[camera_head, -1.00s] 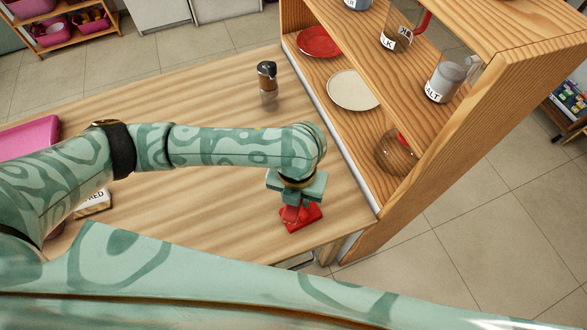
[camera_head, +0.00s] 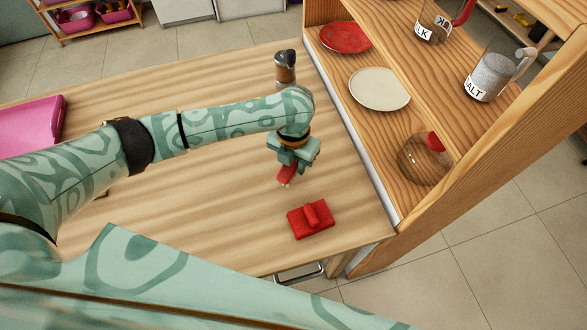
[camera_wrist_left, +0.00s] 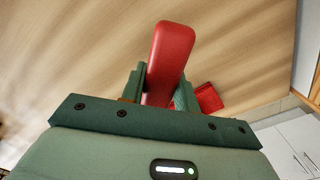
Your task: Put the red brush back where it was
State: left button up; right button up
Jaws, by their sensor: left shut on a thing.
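My left gripper (camera_head: 290,160) is shut on the red brush (camera_head: 287,174), holding it above the wooden table near its right side. The brush points down, and a small pale tip shows at its lower end. In the left wrist view the brush (camera_wrist_left: 169,58) is a smooth red bar between the fingers. A flat red piece with a raised red bar (camera_head: 311,219) lies on the table, below and right of the gripper and apart from the brush; part of it shows in the wrist view (camera_wrist_left: 208,97). My right gripper is not in view.
A wooden shelf unit (camera_head: 455,110) stands along the table's right edge, with a red plate (camera_head: 345,38), a cream plate (camera_head: 380,89) and jars. A pink tray (camera_head: 32,122) is at far left. The middle tabletop is clear.

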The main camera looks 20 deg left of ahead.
aim_at(293, 169)
pick_arm(q)
jog(key=f+b, duration=0.1)
jog(key=f, duration=0.3)
jog(key=shift+w+a+b, duration=0.15)
jog(key=shift+w+b, duration=0.05)
jog(key=shift+b, duration=0.15)
jog(key=shift+r, duration=0.15)
jog(key=o, duration=0.9)
jog(key=shift+o, duration=0.2)
